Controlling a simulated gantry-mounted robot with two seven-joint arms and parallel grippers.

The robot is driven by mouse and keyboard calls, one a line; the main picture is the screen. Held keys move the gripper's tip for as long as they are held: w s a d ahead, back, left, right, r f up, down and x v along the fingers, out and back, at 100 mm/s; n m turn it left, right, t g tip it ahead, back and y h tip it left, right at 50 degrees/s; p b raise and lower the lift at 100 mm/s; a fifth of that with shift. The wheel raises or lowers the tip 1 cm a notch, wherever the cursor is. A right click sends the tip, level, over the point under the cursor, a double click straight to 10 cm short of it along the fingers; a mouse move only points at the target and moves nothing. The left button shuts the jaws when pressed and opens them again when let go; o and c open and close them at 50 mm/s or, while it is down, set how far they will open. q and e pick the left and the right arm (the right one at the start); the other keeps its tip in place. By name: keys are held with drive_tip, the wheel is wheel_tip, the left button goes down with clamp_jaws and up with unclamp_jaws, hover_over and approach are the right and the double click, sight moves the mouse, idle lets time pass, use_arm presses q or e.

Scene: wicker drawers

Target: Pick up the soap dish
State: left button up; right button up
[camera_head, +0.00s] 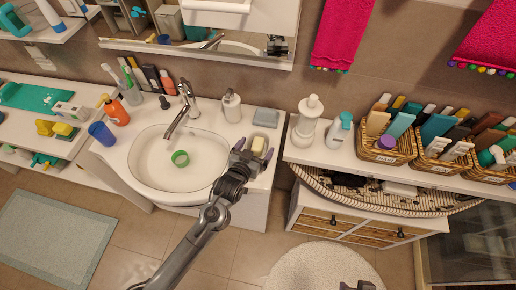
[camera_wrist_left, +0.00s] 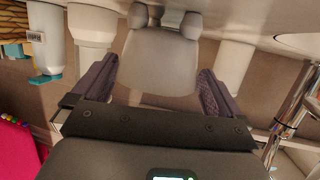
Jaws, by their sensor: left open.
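My left gripper (camera_head: 256,152) is open over the right end of the sink counter, its fingers on either side of a small cream-yellow piece (camera_head: 258,146) that looks like soap. A flat grey slab (camera_head: 266,117), possibly the soap dish, rests on the counter just behind it. In the left wrist view, upside down, a pale grey rounded piece (camera_wrist_left: 160,62) with small knobs shows between and beyond my open left fingers (camera_wrist_left: 152,88). I cannot tell which head-view piece it is. A small grey part (camera_head: 357,286) at the bottom edge may be my right gripper; its jaws are unclear.
A white soap dispenser (camera_head: 231,106) and the faucet (camera_head: 188,100) stand left of the slab. A white bottle (camera_head: 307,121) and a turquoise-capped bottle (camera_head: 339,131) stand to the right. Wicker baskets (camera_head: 386,152) line the right shelf.

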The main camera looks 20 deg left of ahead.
use_arm(q)
drive_tip(key=shift+c, duration=0.3)
drive_tip(key=c, duration=0.7)
drive_tip(key=shift+r, duration=0.1)
drive_tip(key=shift+c, duration=1.1)
drive_tip(key=shift+r, duration=0.1)
